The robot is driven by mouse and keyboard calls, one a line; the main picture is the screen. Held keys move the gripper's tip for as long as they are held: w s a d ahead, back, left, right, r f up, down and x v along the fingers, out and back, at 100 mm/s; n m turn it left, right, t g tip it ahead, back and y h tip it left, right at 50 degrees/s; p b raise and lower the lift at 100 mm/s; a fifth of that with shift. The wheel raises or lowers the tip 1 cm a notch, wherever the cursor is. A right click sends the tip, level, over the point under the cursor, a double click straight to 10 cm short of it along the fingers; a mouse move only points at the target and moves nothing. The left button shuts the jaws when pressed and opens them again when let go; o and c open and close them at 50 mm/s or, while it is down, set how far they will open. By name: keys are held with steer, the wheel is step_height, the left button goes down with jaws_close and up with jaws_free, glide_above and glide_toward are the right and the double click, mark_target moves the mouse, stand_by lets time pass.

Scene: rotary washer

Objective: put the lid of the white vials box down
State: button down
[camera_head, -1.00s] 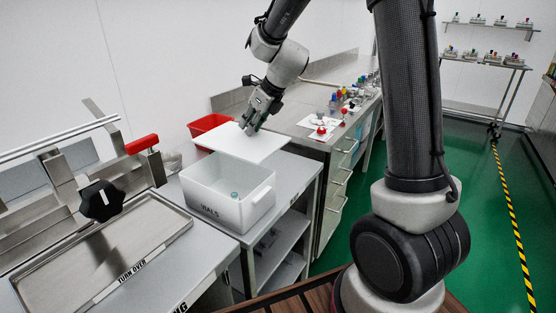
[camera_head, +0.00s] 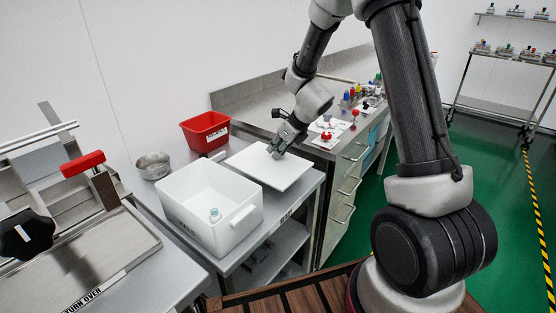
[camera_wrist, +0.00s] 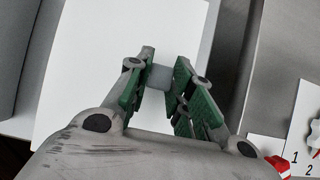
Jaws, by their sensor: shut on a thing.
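The white lid (camera_head: 285,175) is a flat plate at the right of the open white vials box (camera_head: 190,215), over the grey table. My gripper (camera_head: 274,152) is shut on the lid's small knob, which shows between the green fingertips in the wrist view (camera_wrist: 160,77). The lid (camera_wrist: 110,45) fills much of the wrist view. It is close to the tabletop; I cannot tell whether it touches.
A red bin (camera_head: 206,131) and a metal bowl (camera_head: 153,165) stand behind the box. A steel tray station (camera_head: 90,260) is at the left. A counter with numbered white cards and small coloured items (camera_head: 330,132) lies beyond the lid.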

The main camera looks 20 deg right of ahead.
steer(key=shift+f, duration=1.95)
steer(key=c, duration=1.3)
jaws_free()
steer(key=shift+f, duration=0.1)
steer(key=shift+o, duration=0.2)
